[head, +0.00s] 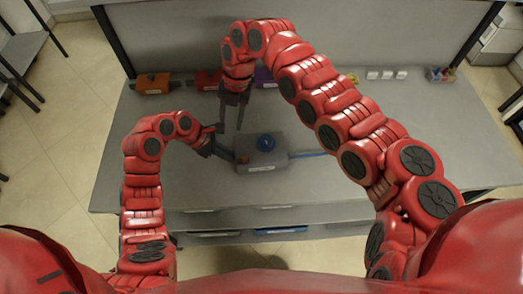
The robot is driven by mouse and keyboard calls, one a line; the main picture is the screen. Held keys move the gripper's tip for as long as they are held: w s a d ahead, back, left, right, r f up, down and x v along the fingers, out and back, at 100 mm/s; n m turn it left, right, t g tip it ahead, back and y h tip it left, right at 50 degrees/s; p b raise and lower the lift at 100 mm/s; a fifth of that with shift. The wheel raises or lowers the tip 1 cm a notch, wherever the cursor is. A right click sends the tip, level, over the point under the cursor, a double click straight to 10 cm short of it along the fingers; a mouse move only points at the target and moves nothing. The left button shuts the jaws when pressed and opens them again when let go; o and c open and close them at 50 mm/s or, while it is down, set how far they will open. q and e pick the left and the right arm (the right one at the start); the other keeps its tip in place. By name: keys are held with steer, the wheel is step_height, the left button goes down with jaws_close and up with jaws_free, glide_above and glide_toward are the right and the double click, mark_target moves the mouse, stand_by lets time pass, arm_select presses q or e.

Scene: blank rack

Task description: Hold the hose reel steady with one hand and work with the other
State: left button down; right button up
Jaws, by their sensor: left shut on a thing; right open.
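The hose reel is a grey box (275,158) with a round blue top (266,142), on the grey worktable. A blue hose (308,155) runs out from its right side. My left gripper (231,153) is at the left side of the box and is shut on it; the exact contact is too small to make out. My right gripper (231,122) points down, open and empty, behind and to the left of the box. Its two dark fingers are apart.
On the worktable (400,150), an orange box (152,83), a red box (207,79) and a purple box (265,77) line the back edge. White blocks (387,75) and a small bin (441,76) stand at the back right. The table's right side is mostly clear.

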mark_target(245, 156)
steer(key=s+d+n+g+h, duration=0.2)
steer(key=s+d+n+h, duration=0.1)
steer(key=s, duration=0.4)
steer(key=shift+w+d+f, duration=0.1)
steer(key=shift+w+f, duration=0.05)
steer(key=shift+f, duration=1.7)
steer(key=shift+w+f, duration=0.15)
steer(key=shift+f, duration=1.65)
jaws_close()
